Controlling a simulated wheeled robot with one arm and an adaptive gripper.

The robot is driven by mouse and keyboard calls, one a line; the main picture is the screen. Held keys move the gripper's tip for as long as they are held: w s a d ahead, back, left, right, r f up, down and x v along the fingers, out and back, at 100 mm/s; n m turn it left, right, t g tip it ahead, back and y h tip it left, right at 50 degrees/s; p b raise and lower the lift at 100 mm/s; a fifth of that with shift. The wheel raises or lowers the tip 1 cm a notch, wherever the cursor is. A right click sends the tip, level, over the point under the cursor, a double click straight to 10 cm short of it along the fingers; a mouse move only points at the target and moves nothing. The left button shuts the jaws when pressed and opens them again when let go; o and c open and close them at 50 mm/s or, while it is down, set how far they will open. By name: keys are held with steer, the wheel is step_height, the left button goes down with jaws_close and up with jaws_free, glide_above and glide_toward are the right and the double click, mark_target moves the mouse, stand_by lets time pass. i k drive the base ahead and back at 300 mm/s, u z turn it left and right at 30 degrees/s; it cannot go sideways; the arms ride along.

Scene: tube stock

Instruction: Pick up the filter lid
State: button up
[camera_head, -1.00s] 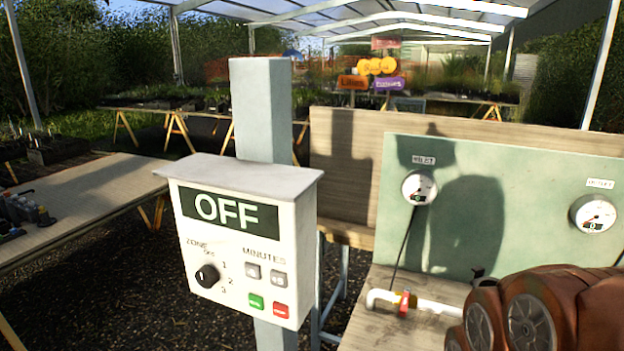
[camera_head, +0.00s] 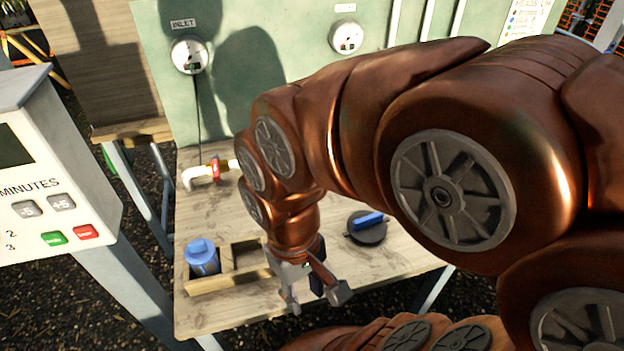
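A round dark lid with a raised blue bar across its top (camera_head: 370,237) lies flat on the wooden bench, right of my gripper; it looks like the filter lid. My gripper (camera_head: 317,299) is over the front edge of the bench, pointing down. Its two fingers are spread apart with nothing visible between them. It is apart from the lid in the picture. A blue cylindrical part (camera_head: 203,262) stands in the left compartment of a wooden holder (camera_head: 228,281), left of my gripper. The compartment beside it looks empty.
The wooden bench (camera_head: 215,320) has a green back panel (camera_head: 290,60) with two gauges. A white pipe with a red valve (camera_head: 214,171) sits at its back left. A white control box (camera_head: 50,190) stands at the left. My arm hides much of the bench's right side.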

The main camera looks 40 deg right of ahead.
mark_target(365, 228)
steer(key=u, duration=0.45)
steer(key=k, duration=1.1)
steer(key=z, duration=0.55)
steer(key=i, duration=0.75)
steer(key=z, duration=1.45)
steer(key=k, duration=1.2)
steer(key=u, duration=1.4)
steer(key=i, duration=0.5)
